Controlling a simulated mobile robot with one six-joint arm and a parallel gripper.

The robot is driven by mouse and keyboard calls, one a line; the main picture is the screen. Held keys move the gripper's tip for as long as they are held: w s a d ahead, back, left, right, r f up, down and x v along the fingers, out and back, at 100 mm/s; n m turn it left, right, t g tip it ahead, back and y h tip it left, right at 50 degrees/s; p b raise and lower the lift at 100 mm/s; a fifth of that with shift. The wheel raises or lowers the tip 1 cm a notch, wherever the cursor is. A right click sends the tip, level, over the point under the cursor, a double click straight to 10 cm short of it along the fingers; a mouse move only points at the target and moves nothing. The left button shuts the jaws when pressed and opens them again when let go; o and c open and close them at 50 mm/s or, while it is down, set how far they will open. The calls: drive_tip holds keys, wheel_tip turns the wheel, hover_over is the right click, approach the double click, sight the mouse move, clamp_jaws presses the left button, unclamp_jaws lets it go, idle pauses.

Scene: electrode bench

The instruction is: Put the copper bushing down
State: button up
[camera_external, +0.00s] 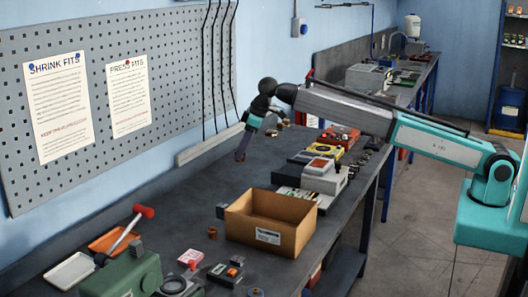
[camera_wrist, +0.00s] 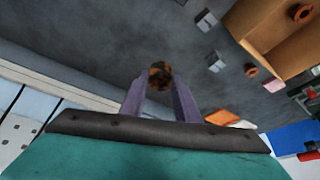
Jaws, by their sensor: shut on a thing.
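My gripper (camera_wrist: 160,100) has two purple fingers shut on a dark copper bushing (camera_wrist: 160,76), held at the fingertips in the wrist view. In the external view my gripper (camera_external: 240,157) points down above the far part of the dark bench, beyond the cardboard box. The held bushing is too small to make out there. A similar copper ring (camera_wrist: 251,71) lies on the bench beside the box, and it also shows in the external view (camera_external: 212,232). Another copper ring (camera_wrist: 300,13) is inside the box in the wrist view.
The open cardboard box (camera_external: 264,238) stands on the bench (camera_external: 150,206). Small grey blocks (camera_wrist: 206,20) lie near it. Devices (camera_external: 310,182) line the right edge. A red-headed hammer (camera_external: 125,232), trays and a green machine (camera_external: 120,275) are at the front left. Bench left of the box is clear.

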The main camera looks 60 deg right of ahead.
drive_tip(key=s+a+n+g+y+b, duration=0.1)
drive_tip(key=s+a+n+g+b, duration=0.1)
drive_tip(key=s+a+n, duration=0.5)
drive_tip(key=n+g+y, duration=0.1)
drive_tip(key=n+y, duration=0.1)
drive_tip(key=n, duration=0.2)
hover_over(279, 218)
drive_tip(key=s+a, duration=0.2)
drive_tip(key=a, duration=0.3)
drive_tip(key=shift+s+f+b, duration=0.15)
drive_tip(key=shift+f+b, duration=0.25)
drive_tip(key=shift+f, duration=1.8)
drive_tip(key=shift+f+p, duration=0.75)
drive_tip(key=shift+f, duration=2.35)
drive_tip(key=shift+f, duration=0.15)
drive_tip(key=shift+f+p, duration=0.5)
drive_tip(key=shift+f, duration=1.25)
drive_tip(key=shift+f, duration=0.15)
